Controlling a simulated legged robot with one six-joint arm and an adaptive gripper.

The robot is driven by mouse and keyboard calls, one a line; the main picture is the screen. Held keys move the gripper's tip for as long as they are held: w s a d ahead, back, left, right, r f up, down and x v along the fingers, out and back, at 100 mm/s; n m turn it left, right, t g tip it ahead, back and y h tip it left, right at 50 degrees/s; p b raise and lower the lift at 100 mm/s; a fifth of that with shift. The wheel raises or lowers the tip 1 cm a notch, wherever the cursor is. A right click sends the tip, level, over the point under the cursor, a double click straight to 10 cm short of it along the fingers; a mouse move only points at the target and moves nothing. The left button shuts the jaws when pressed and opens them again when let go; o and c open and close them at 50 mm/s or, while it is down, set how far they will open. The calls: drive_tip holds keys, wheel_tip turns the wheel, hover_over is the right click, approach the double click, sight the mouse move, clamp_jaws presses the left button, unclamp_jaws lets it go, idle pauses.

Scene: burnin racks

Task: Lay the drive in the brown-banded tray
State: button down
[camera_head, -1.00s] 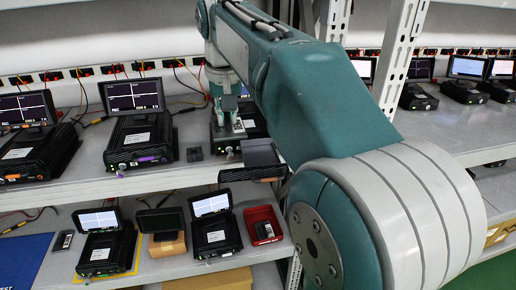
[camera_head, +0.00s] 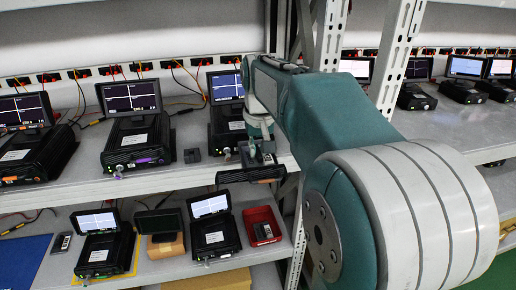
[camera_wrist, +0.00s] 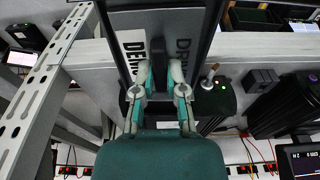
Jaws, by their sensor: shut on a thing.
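My gripper (camera_wrist: 158,82) is shut on the drive, a small slab (camera_head: 268,158) seen small in the head view. Its fingers hide part of it in the wrist view, where grey and white surfaces with dark lettering show around the fingertips. The drive is at the pulled-out dark tray (camera_head: 232,180), which juts from the recorder on the upper shelf. A brownish band (camera_head: 267,181) marks the tray's front. The tray's dark side wall (camera_wrist: 212,35) shows in the wrist view. I cannot tell whether the drive touches the tray floor.
More recorders with screens stand left, including one with a purple band (camera_head: 150,160). A small dark block (camera_head: 192,155) sits beside the tray's recorder. Below are a red bin (camera_head: 256,215) holding a drive and a loose drive (camera_head: 63,243). A perforated upright (camera_wrist: 45,75) stands close by.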

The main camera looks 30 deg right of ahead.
sight(259, 155)
drive_tip(key=c, duration=0.7)
unclamp_jaws()
drive_tip(key=shift+f, duration=0.1)
wheel_tip(259, 155, up, 12)
drive_tip(key=s, duration=0.2)
drive_tip(key=s+a+f+n+t, duration=0.1)
drive_tip(key=s+a+f+t, duration=0.1)
drive_tip(key=s+a+f, duration=0.4)
drive_tip(key=s+a+f+n+t, duration=0.1)
drive_tip(key=s+a+f+n, duration=0.1)
drive_tip(key=s+a+f, duration=0.4)
drive_tip(key=s+f, duration=0.5)
drive_tip(key=shift+a+t, duration=0.4)
drive_tip(key=shift+f, duration=0.1)
